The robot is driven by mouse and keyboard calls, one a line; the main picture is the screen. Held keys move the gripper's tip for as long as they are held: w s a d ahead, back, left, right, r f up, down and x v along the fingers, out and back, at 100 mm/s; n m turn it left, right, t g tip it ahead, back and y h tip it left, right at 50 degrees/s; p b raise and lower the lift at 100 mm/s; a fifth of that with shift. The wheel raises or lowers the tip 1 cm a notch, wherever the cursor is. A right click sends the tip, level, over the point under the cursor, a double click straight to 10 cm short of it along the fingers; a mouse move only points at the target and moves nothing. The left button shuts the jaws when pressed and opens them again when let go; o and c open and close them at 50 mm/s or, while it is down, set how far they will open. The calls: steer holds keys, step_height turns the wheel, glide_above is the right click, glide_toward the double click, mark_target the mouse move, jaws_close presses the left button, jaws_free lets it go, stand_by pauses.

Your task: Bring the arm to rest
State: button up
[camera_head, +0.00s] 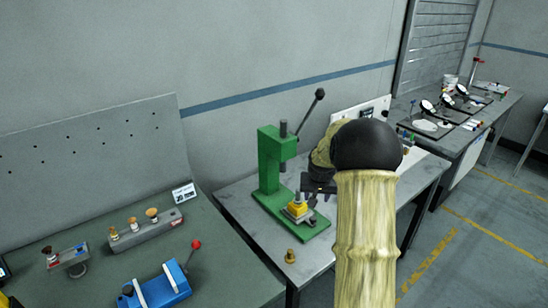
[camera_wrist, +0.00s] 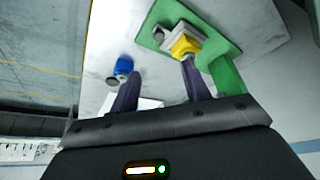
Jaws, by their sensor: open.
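My arm reaches forward from the lower right in the head view, bent at a black joint. My gripper (camera_head: 317,196) is over the workbench beside the green press (camera_head: 269,160). In the wrist view my gripper (camera_wrist: 160,78) has its two dark fingers apart, with nothing held between them. A yellow block (camera_wrist: 184,46) sits in a light fixture on the green press base (camera_wrist: 222,40), near the tip of the right finger. The yellow block also shows in the head view (camera_head: 298,208). Whether a finger touches it I cannot tell.
A blue-topped piece (camera_wrist: 123,66) stands near the left finger. A small brass-coloured piece (camera_head: 290,256) stands on the bench front. The press lever (camera_head: 312,108) rises behind my gripper. A green-topped table (camera_head: 225,262) at left holds a blue vise-like fixture (camera_head: 158,288) and a grey block with knobs (camera_head: 146,231).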

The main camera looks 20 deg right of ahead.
steer(key=shift+a, duration=0.1)
steer(key=s+a+r+n+y, duration=0.1)
steer(key=s+a+n, duration=0.1)
steer(key=s+a, duration=0.8)
steer(key=s+a+r+n+g, duration=0.1)
steer(key=s+a+n, duration=0.2)
steer(key=s+a, duration=0.7)
steer(key=s, duration=0.6)
steer(key=shift+s+a+r+y, duration=0.2)
steer(key=shift+s+a+y, duration=0.1)
steer(key=shift+s+y, duration=0.1)
steer(key=shift+c, duration=1.2)
steer(key=shift+a, duration=0.1)
